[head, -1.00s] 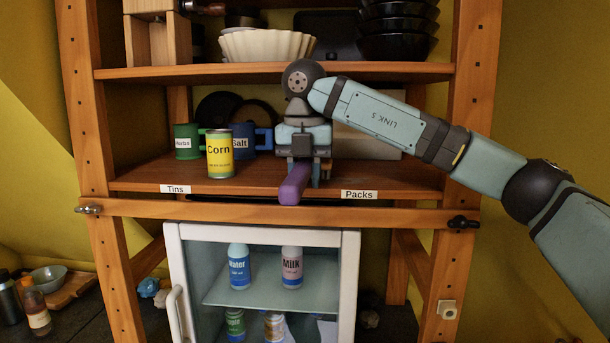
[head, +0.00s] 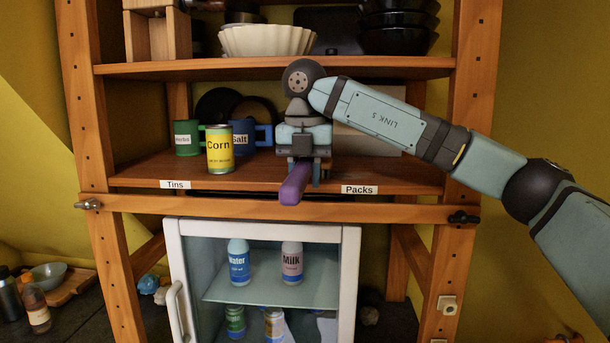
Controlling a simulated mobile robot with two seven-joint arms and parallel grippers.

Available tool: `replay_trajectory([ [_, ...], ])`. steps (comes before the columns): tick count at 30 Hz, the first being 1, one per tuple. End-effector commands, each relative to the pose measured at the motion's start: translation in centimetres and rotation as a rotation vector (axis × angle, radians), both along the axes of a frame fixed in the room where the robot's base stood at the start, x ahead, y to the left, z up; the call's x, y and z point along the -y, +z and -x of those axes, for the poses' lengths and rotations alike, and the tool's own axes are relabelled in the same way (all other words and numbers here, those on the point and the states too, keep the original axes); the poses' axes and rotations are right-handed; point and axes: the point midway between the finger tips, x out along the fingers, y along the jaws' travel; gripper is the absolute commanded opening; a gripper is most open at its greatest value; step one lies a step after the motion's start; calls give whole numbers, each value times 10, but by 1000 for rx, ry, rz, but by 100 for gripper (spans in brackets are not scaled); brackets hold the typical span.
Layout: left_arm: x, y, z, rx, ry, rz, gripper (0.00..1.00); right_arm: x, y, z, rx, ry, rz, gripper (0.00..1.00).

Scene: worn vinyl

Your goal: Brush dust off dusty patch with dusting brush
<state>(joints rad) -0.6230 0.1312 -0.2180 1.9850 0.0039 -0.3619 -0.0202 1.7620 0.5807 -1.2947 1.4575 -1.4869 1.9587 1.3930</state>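My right gripper (head: 303,167) is at the middle shelf, reaching in from the right, and appears shut on a purple handle (head: 295,184). The handle points toward me and slightly down over the shelf's front edge. It is likely the dusting brush, but its bristles are hidden behind the gripper. I cannot make out a dusty patch; the shelf board (head: 275,178) around the gripper is partly covered by it. My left gripper is not in view.
A yellow Corn tin (head: 220,149), a green Herbs mug (head: 187,138) and a blue Salt mug (head: 243,137) stand left of the gripper. Black bowls (head: 399,28) and a fluted cream bowl (head: 267,40) are above. A glass-fronted cabinet (head: 262,228) with bottles is below.

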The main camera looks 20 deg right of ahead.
Motion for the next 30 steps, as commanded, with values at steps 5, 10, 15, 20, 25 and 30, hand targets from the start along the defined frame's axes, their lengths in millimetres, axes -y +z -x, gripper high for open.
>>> replay_trajectory([
  [5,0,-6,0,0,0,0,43,12,-1,5,3,-2,-1,8],
  [10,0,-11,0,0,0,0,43,26,-1,12,2,-2,0,8],
  [15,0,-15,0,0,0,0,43,39,0,18,1,-1,0,8],
  [20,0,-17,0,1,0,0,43,47,0,23,2,0,-1,8],
  [25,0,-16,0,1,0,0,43,48,1,23,1,0,0,8],
  [30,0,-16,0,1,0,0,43,48,1,23,1,0,0,8],
])
